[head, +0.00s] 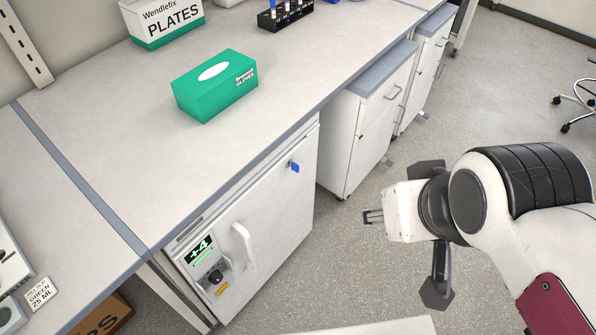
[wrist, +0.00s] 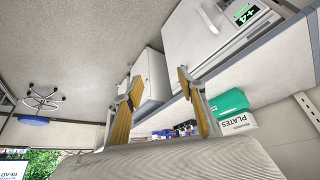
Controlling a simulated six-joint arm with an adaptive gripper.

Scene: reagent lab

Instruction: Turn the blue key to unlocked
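The blue key (head: 294,167) sits in the upper right part of a white under-bench unit's door (head: 270,215). It is small, and I cannot read any lock marks or tell whether it stands at locked or unlocked. The door looks shut. My gripper (head: 436,230) is in the right part of the head view, well to the right of the key and apart from it. In the wrist view my gripper (wrist: 161,78) has its two yellow-padded fingers spread wide with nothing between them. The door (wrist: 200,40) shows inverted there; I cannot make out the key.
The door has a white handle (head: 244,245) and a green "+4" display (head: 199,250). White drawer cabinets (head: 368,135) stand to its right. A green glove box (head: 215,85) and a plates box (head: 162,22) stand on the bench. Open floor lies between door and gripper.

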